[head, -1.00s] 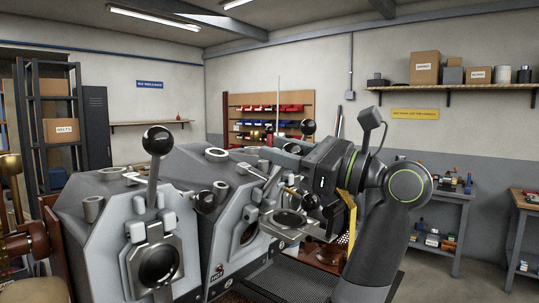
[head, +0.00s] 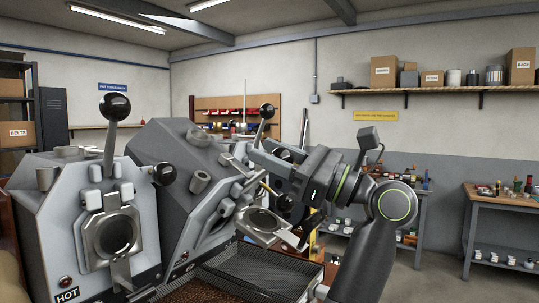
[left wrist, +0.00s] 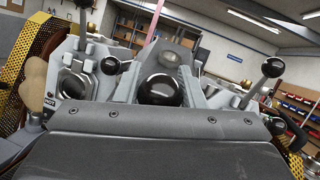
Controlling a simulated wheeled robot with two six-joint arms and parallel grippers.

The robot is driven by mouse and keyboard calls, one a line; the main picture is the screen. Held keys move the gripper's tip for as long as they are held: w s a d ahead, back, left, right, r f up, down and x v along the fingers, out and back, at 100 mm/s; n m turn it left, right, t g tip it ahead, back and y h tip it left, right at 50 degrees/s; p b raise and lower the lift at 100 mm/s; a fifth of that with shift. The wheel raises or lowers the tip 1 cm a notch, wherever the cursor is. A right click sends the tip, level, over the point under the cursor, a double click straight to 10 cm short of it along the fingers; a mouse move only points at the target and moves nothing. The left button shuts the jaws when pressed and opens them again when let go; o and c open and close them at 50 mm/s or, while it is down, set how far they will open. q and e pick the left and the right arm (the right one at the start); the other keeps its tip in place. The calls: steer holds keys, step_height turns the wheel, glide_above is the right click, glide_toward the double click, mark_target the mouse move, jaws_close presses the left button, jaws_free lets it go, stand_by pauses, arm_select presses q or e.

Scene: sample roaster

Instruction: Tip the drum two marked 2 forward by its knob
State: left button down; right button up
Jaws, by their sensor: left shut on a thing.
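Drum two (head: 165,150) is the grey housing right of the first drum; it leans forward over a mesh tray. Its mark cannot be read. The jaws largely hide the knob in the head view. My right gripper is not in view.
The first drum (head: 75,190) stands upright at the left, with a ball-topped lever (head: 115,106) pointing up.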

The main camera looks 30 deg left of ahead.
arm_select(q)
steer(key=c, duration=1.2)
jaws_free()
steer(key=shift+d+f, duration=0.15)
steer(key=shift+f, duration=0.1)
steer(key=shift+o, duration=1.3)
steer(key=shift+d, duration=0.2)
steer(key=shift+r, duration=0.1)
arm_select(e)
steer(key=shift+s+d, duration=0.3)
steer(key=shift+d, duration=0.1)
arm_select(q)
steer(key=shift+a, duration=0.15)
steer(key=b+v, duration=0.3)
steer(key=v, duration=1.4)
steer(key=shift+d, duration=0.4)
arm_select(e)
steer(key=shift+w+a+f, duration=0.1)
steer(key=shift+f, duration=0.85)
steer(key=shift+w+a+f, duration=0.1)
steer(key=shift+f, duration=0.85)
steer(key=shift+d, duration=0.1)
